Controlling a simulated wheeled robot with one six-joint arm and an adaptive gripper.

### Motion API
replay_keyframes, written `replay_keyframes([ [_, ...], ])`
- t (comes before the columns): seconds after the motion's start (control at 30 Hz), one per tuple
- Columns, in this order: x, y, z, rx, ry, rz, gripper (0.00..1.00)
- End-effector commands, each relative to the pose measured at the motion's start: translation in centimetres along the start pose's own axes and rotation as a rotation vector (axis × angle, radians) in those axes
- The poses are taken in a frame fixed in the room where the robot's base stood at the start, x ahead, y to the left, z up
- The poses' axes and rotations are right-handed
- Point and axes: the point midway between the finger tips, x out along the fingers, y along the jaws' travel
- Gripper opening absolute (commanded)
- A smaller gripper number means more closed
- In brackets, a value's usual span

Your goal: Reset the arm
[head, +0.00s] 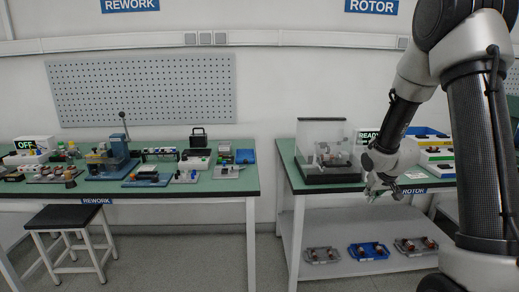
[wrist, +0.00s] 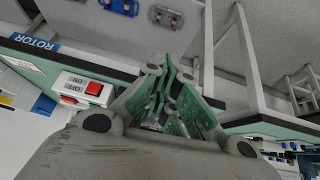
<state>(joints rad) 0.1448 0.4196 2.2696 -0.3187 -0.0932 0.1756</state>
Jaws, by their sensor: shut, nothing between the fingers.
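My arm (head: 404,90) comes in from the right of the head view and bends down toward the front edge of the ROTOR bench. My gripper (head: 380,196) hangs at that edge, pointing down. In the wrist view my gripper (wrist: 172,68) shows green finger pads close together, shut with nothing held.
The ROTOR bench (head: 285,165) carries a clear-covered machine (head: 322,150) left of my gripper. Its lower shelf (head: 340,272) holds trays, one blue (head: 367,251). The wrist view shows a red-button switch box (wrist: 82,90). The REWORK bench (head: 225,188) and stool (head: 64,217) stand left, beyond a floor gap.

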Motion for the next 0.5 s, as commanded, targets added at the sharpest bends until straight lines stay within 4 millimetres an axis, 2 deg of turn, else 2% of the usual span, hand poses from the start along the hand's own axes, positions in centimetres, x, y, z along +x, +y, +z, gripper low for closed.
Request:
replay_keyframes([
  [0.03, -0.2, 0.2, 2.1, 0.003, -0.069, 0.01, 0.0],
  [0.07, -0.7, 0.4, 3.4, 0.006, -0.115, 0.019, 0.0],
  [0.17, -4.0, 0.7, 6.8, 0.013, -0.246, 0.042, 0.0],
  [0.37, -12.9, -0.1, 11.3, 0.031, -0.411, 0.053, 0.0],
  [0.5, -20.0, -1.5, 14.0, 0.041, -0.469, 0.036, 0.0],
])
